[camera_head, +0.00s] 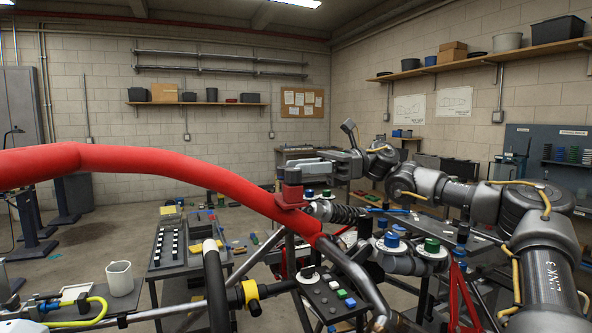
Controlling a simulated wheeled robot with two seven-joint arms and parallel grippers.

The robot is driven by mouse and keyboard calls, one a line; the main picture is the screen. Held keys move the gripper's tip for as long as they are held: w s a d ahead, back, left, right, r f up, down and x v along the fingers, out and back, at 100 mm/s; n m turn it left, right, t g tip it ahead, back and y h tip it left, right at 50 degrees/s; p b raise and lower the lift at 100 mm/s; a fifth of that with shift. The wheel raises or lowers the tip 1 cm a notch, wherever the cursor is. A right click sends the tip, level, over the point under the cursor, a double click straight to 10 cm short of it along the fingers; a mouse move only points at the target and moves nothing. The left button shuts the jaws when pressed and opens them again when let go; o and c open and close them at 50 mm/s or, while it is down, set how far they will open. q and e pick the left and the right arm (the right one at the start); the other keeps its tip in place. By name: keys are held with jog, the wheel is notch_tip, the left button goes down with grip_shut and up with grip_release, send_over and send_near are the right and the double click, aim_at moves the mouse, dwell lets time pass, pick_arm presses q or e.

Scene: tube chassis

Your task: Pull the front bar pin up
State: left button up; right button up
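My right arm comes in from the right, and its gripper (300,166) points left above the red tube of the chassis. The thick red bar (150,166) runs from the left edge down to the middle. No pin can be made out clearly; the fingers and fitting may hide it. My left gripper is not in view.
A black coil-spring damper (348,214) and blue and green capped fittings (392,240) lie below the gripper. A white mug (119,279) and a parts table (180,243) stand left. Open floor lies behind.

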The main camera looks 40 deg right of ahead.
jog(key=v, duration=0.9)
dwell(0.3)
